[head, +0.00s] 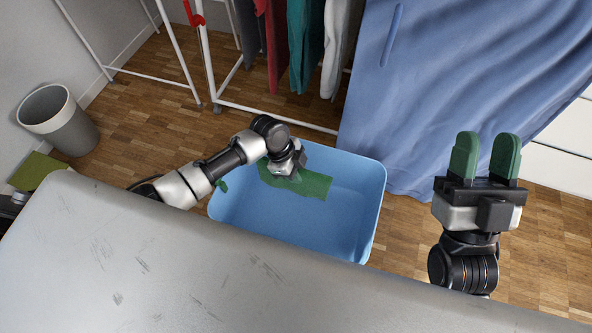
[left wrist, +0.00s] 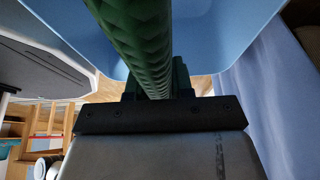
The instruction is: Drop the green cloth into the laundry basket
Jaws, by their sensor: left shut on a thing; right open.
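The laundry basket (head: 347,240) is a light blue open tub on the wooden floor; its wall (left wrist: 222,40) also shows in the left wrist view. The green cloth (head: 312,185) hangs over the basket's opening, with a small green bit left of my arm near the rim. My left gripper (head: 285,167) is shut on the cloth; its fingertips are mostly hidden in the head view. In the left wrist view the cloth (left wrist: 140,35) runs up from the jaws. Its height above the basket floor is hard to tell. My right gripper (head: 485,157) is open and empty, right of the basket.
A blue draped cloth (head: 440,80) hangs just behind and right of the basket. A white drying rack (head: 270,116) with hanging clothes stands behind it. A grey bin (head: 62,120) stands at the left. Bare wooden floor (head: 150,110) lies between bin and rack.

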